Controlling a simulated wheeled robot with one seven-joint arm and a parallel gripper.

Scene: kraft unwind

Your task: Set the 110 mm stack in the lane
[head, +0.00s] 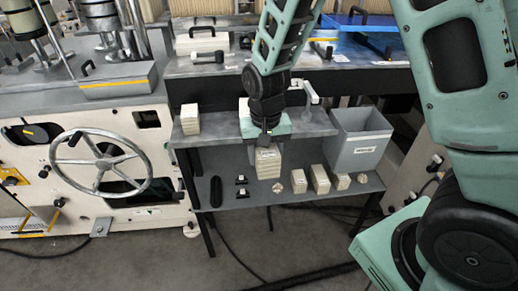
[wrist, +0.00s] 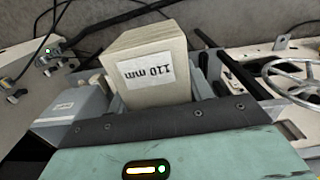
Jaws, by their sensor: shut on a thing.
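My gripper (head: 267,146) points down at the front edge of the upper shelf and is shut on the 110 mm stack (head: 268,165). The stack is a pale, layered block hanging below the jaws, in front of the lower shelf in the head view. In the wrist view, the 110 mm stack (wrist: 152,68) fills the upper middle, and its white label reads "110 mm" upside down. The fingertips are mostly hidden behind my gripper's body. I cannot make out a marked lane in either view.
Another pale stack (head: 190,119) stands on the upper shelf (head: 212,137) at left. The lower shelf (head: 262,198) holds several smaller stacks (head: 319,179) at right and black items (head: 216,191) at left. A grey bin (head: 357,155) stands right; a handwheel (head: 101,163) is left.

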